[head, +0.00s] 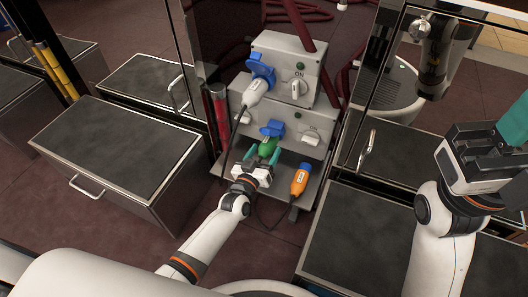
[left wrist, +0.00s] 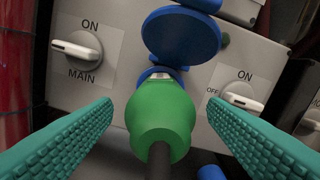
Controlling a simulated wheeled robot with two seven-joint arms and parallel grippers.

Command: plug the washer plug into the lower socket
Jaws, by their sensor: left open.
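The lower socket, with its blue lid (head: 272,129) raised, is on the front of the lower grey box; the lid also shows in the left wrist view (left wrist: 181,35). A green plug (head: 267,146) sits at this socket, its front against the blue opening; its cable runs back towards me. I cannot tell how deep it sits or read a washer label. My left gripper (head: 262,158) is open, with teal fingers on both sides of the green plug (left wrist: 162,110), apart from it in the left wrist view. My right gripper (head: 500,135) is at the right edge; its fingers are partly cut off.
A white plug (head: 256,90) is in the upper socket under a blue lid (head: 260,67). An orange plug (head: 299,181) with a blue end rests on the shelf right of my left gripper. Knobs (left wrist: 77,48) flank the lower socket. Dark-topped cabinets (head: 110,148) stand either side.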

